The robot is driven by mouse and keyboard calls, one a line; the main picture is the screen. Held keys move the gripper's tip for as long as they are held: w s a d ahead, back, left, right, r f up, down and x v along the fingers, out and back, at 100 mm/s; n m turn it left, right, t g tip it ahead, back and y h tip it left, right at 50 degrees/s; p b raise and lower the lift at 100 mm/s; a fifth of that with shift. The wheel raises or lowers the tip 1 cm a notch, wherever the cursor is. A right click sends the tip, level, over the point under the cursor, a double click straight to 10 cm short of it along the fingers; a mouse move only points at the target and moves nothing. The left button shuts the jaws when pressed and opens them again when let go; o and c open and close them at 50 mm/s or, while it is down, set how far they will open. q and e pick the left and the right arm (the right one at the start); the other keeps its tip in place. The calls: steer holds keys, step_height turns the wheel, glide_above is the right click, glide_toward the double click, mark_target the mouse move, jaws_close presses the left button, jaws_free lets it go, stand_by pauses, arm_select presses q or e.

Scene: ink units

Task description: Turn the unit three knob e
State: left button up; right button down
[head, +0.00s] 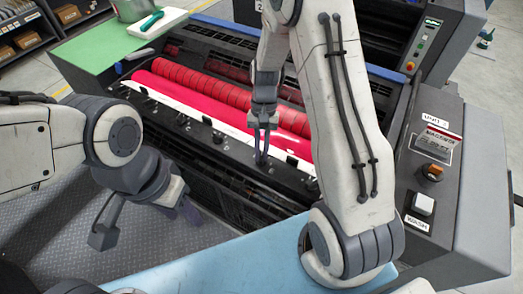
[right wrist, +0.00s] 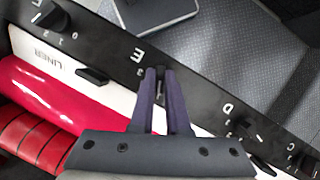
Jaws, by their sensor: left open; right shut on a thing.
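The ink unit with a magenta roller (head: 225,107) and a red segmented roller (head: 215,88) stands in front of me. Its label panel at right reads MAGENTA (head: 438,142). A dark rail with lettered knobs runs along its front. In the right wrist view, knob e (right wrist: 160,71) is a small black knob beside the letter E on this rail. My right gripper (head: 262,158) reaches down to the rail; in its wrist view the fingertips (right wrist: 160,74) are shut on the knob, which they partly hide. My left gripper (head: 147,222) is open and empty above the grey floor plate.
Neighbouring knobs (right wrist: 240,126) near the letter D and another knob (right wrist: 48,14) lie along the rail. A black lever (right wrist: 93,76) sits by the LINER mark. An orange switch (head: 431,172) and a WASH button (head: 423,204) are at right. A green-handled tool (head: 152,20) lies at back left.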

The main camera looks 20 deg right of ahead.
steer(key=c, duration=0.9)
jaws_free()
steer(key=b+v, duration=0.2)
steer(key=v, duration=0.8)
steer(key=shift+r, duration=0.3)
steer(key=shift+w, duration=0.1)
steer(key=s+a+r+n+t+h+b, duration=0.15)
steer(key=s+a+r+n, duration=0.25)
steer(key=s+a+n, duration=0.55)
steer(key=s+a+n+t, duration=0.1)
steer(key=s+a, duration=0.1)
steer(key=s, duration=0.4)
steer(key=s+a+n+t, duration=0.1)
steer(key=s+a+n, duration=0.1)
steer(key=s, duration=0.4)
steer(key=shift+s+a+f, duration=0.25)
steer(key=shift+s+f, duration=0.1)
steer(key=shift+f, duration=0.05)
